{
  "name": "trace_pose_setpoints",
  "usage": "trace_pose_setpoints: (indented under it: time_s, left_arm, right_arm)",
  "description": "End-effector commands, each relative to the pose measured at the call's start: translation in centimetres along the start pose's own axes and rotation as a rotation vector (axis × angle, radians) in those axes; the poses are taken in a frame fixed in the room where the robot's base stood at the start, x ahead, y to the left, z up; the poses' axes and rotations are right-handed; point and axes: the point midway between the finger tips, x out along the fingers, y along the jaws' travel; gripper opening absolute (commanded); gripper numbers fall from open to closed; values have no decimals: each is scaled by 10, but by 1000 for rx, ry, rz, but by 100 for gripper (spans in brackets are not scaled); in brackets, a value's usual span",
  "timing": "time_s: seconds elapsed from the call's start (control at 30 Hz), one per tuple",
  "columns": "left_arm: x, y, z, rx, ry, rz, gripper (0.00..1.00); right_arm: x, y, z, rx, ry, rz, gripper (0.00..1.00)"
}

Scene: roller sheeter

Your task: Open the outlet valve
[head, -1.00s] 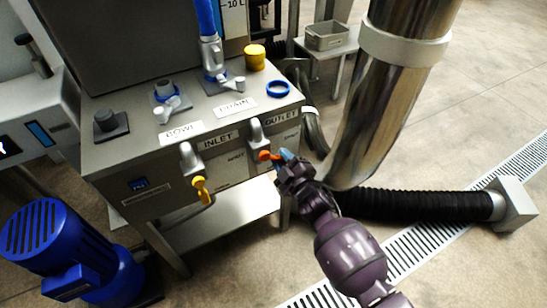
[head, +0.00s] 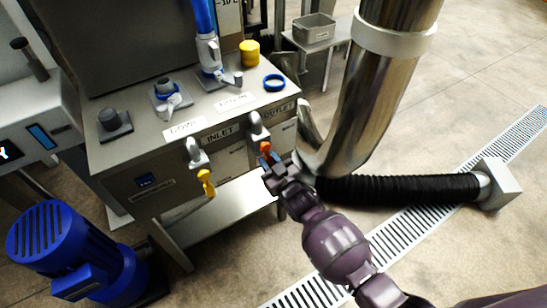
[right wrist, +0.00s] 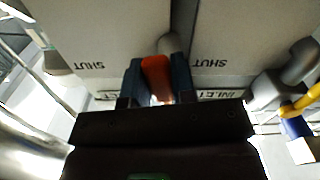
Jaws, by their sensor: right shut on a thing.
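The outlet valve (head: 256,128) is a grey fitting on the cabinet front below the OUTLET label, with an orange handle (head: 266,148). The handle points downward from the fitting. My right gripper (head: 270,161) is shut on this handle. In the right wrist view, the orange handle (right wrist: 156,70) sits between the two blue-grey fingers. The handle's far end is partly hidden by the gripper. The inlet valve (head: 194,153), with its yellow handle (head: 206,182) hanging down, is to the left. My left gripper is not in view.
A shiny steel pipe (head: 375,95) stands close to the right of my right gripper, with a black corrugated hose (head: 400,189) at its foot. A blue motor (head: 65,250) is at lower left. Blue-handled valves and a yellow cap (head: 249,53) are on the cabinet top.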

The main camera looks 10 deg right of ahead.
Motion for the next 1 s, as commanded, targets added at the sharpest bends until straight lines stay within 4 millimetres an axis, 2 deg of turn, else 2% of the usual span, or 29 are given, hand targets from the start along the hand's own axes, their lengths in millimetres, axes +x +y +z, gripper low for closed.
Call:
trace_pose_setpoints:
  time_s: [0.4,0.9,0.93,1.0]
  left_arm:
    - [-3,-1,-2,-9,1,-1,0]
    - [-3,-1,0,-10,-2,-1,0]
    - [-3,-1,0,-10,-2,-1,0]
    - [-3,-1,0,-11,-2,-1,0]
  right_arm:
    - [0,-11,-2,162,2,-1,0]
    - [0,-13,-2,186,2,-1,0]
    - [0,-13,-2,186,2,-1,28]
    - [0,-13,-2,184,1,-1,39]
